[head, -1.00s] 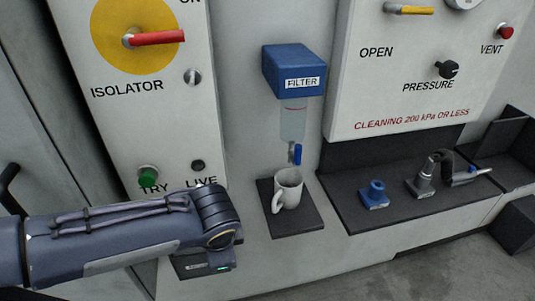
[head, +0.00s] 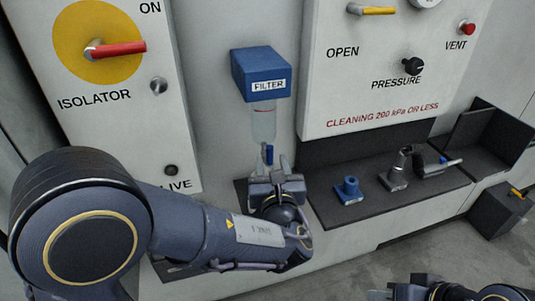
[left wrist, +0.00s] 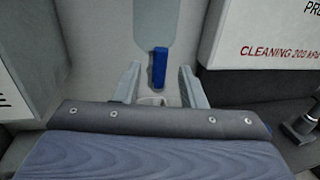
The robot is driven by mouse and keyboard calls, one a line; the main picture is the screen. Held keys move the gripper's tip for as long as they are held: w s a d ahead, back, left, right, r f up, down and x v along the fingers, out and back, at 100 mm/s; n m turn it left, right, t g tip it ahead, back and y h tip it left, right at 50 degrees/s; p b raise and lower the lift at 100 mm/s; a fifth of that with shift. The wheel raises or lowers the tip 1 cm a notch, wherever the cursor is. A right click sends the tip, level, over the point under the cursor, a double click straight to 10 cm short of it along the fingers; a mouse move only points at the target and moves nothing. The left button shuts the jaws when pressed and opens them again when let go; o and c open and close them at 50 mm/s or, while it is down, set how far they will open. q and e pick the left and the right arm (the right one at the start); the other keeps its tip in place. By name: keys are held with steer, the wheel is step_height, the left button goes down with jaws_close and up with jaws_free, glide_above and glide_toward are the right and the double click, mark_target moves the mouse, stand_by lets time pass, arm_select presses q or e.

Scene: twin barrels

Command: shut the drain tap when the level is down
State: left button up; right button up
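The blue filter head (head: 262,74) is on the wall with a clear bowl (head: 263,122) below it. A red line crosses the upper bowl; I cannot make out the liquid level. The blue drain tap lever (head: 269,154) hangs upright under the bowl and also shows in the left wrist view (left wrist: 159,68). My left gripper (head: 268,170) is open in front of the tap, one finger to each side of the lever, with gaps between. The mug is hidden in the head view; a bit of pale rim (left wrist: 152,100) shows in the left wrist view. My right gripper (head: 440,291) is cut off at the bottom edge.
The isolator's red handle (head: 120,48) is at upper left. The pressure panel (head: 375,70) is right of the filter. A dark shelf (head: 345,211) holds a blue fitting (head: 348,190) and a grey nozzle tool (head: 398,172). A dark box (head: 497,212) stands at far right.

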mark_target(270, 156)
arm_select(q)
steer(key=shift+w+a, duration=0.2)
steer(key=shift+w, duration=1.35)
jaws_close()
steer(key=shift+f+b, duration=0.2)
steer(key=shift+b, duration=0.25)
steer(key=shift+s+a+f+n+t+y+b, duration=0.2)
steer(key=shift+a+f+n+y+b, duration=0.35)
steer(key=shift+n+b, duration=3.95)
steer(key=shift+s+a+f+n+t+y+b, duration=0.5)
steer(key=shift+n+b, duration=1.75)
steer(key=shift+b, duration=4.4)
steer(key=shift+w+a+f+n+y+b, duration=0.25)
steer(key=shift+f+n+y+b, duration=0.6)
steer(key=shift+n+b, duration=3.65)
steer(key=shift+r+m+b, duration=0.2)
steer(key=shift+m+b, duration=0.85)
steer(key=shift+b, duration=0.1)
